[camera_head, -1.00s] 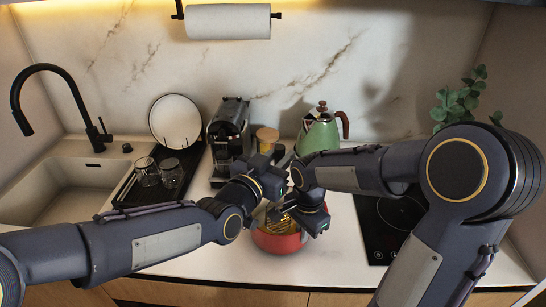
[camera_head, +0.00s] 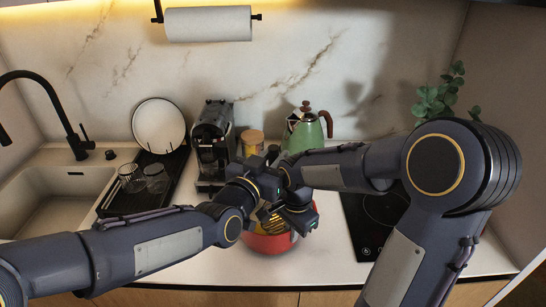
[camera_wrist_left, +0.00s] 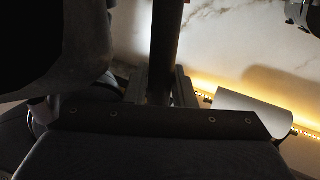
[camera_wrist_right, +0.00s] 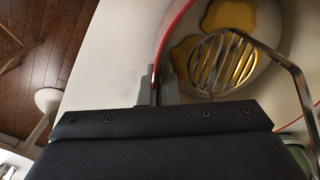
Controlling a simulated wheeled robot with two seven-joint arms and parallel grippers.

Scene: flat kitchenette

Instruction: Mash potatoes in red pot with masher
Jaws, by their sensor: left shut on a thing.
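The red pot (camera_head: 264,245) stands on the counter below my grippers, partly hidden by them. In the right wrist view the pot (camera_wrist_right: 173,22) holds yellow potatoes (camera_wrist_right: 228,14). The masher's wire grid (camera_wrist_right: 222,66) is over the potatoes inside the pot; I cannot tell how firmly it presses. My left gripper (camera_head: 270,180) is above the pot, shut on the masher's dark handle (camera_wrist_left: 166,45). My right gripper (camera_head: 291,208) is lower, at the pot's side. In the right wrist view its fingers (camera_wrist_right: 161,88) are close together with the pot's rim between them.
A green kettle (camera_head: 304,133), a coffee machine (camera_head: 212,140) and a lidded jar (camera_head: 252,143) stand behind. A rack with glasses (camera_head: 155,178) is at the left, beside the sink (camera_head: 60,205). A black hob (camera_head: 375,215) lies right of the pot.

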